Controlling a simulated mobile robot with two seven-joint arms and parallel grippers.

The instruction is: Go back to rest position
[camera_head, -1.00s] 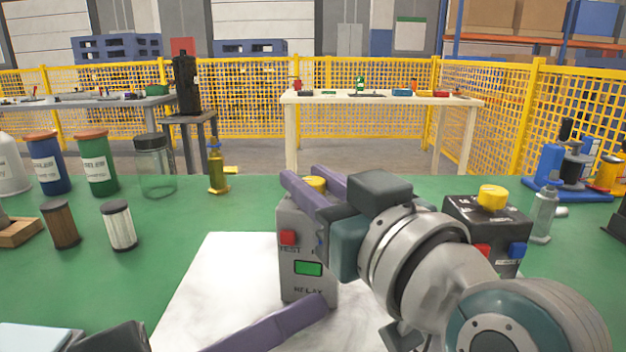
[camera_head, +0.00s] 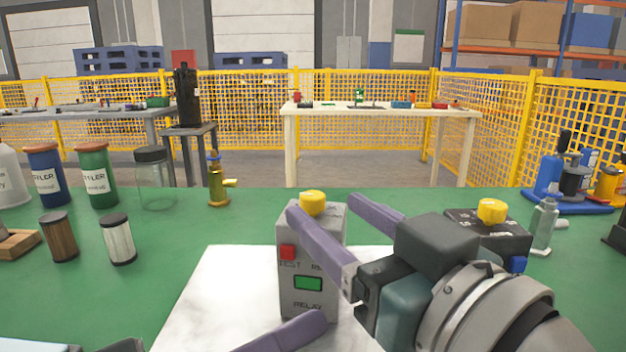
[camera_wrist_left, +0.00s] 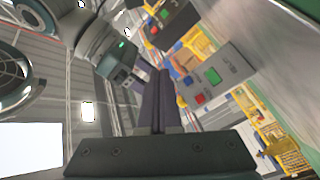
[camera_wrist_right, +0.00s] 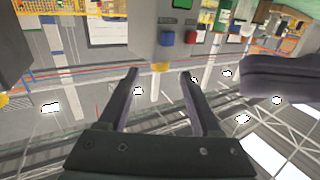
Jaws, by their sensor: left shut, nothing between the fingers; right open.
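A grey relay box (camera_head: 309,265) with a yellow knob, a red button and a green display stands upright on a white board (camera_head: 215,300). It also shows in the left wrist view (camera_wrist_left: 230,90) and the right wrist view (camera_wrist_right: 165,20). My right gripper (camera_head: 322,205) is open and empty. In the head view, one finger crosses in front of the box's upper right and the other shows to its right. My left gripper (camera_head: 318,320) is shut and empty, low in front of the box; its shut fingers show in the left wrist view (camera_wrist_left: 158,75).
A dark box with a yellow knob (camera_head: 490,225) stands behind my right arm. Filter cans, a glass jar (camera_head: 157,180), a brass valve (camera_head: 217,185) and cylindrical filters (camera_head: 118,240) stand at left. A clear bottle (camera_head: 543,225) and blue device (camera_head: 560,185) stand at right.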

